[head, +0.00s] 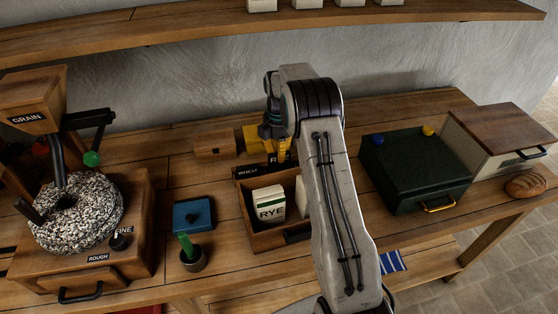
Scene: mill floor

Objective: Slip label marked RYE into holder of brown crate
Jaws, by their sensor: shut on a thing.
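My gripper (283,147), with yellow fingers, is shut on a dark label (271,160) behind the crate's far side. Only a first letter, R, reads on the label; my arm hides the rest. The brown crate (254,229) stands on the bench below and in front of the gripper. It holds a white and green bag marked RYE (270,204) and another pale bag, mostly hidden by my arm. A dark holder (297,238) shows on the crate's front, partly covered by my arm. A dark WHEAT label (247,170) is at the crate's back edge.
A grain mill (75,215) stands at the left. A blue square box (194,214) and a green-handled tool in a dark cup (192,260) are left of the crate. A dark green box (414,175), a lidded bin (500,135) and a loaf (526,184) are at the right.

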